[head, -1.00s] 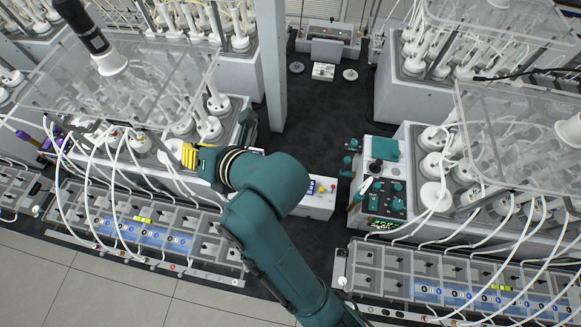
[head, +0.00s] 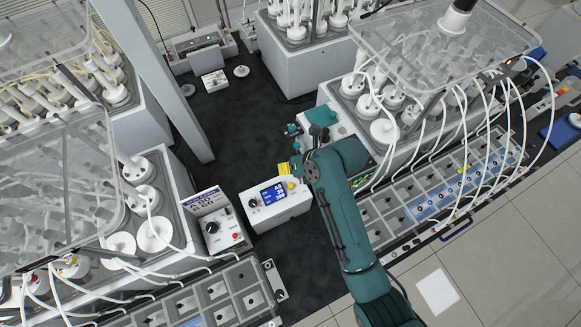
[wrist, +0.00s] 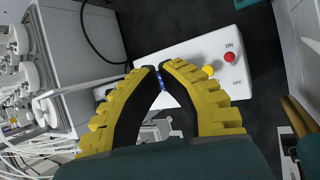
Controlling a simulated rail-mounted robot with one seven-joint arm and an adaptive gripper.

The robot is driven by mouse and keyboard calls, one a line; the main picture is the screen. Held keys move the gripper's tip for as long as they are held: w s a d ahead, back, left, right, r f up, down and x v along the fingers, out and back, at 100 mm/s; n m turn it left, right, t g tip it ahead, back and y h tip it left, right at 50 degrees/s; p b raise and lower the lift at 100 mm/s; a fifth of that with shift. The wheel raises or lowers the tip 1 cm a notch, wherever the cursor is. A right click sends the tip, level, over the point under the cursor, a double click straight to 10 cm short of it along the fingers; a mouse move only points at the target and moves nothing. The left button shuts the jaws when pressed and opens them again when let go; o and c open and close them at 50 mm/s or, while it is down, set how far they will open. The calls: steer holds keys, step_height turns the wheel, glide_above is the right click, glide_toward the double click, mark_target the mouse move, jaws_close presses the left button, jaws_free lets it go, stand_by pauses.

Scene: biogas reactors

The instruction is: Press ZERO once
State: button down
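A white control box (head: 280,215) stands on the dark floor strip in the head view. It has a blue display (head: 272,193), a dark knob (head: 253,202) and a yellow button (head: 291,185). My gripper (head: 284,168) is by the box's far right edge, its yellow fingers partly hidden by my arm. In the wrist view the fingertips (wrist: 160,69) are shut, nearly meeting, and empty. They overlap the white box (wrist: 190,60) and hide most of its display. A yellow button (wrist: 208,71) and a red button (wrist: 230,57) marked ON and OFF show beyond. No ZERO label is legible.
A smaller white unit (head: 222,232) with a display card, knob and red button stands left of the box. Reactor racks with tubes flank the floor strip. A teal-topped panel (head: 320,118) is at the right.

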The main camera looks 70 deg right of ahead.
mark_target(291, 187)
step_height(291, 187, down, 9)
steer(key=b, duration=0.7)
stand_by(1.3)
steer(key=shift+f+b, duration=0.35)
steer(key=shift+b, duration=0.05)
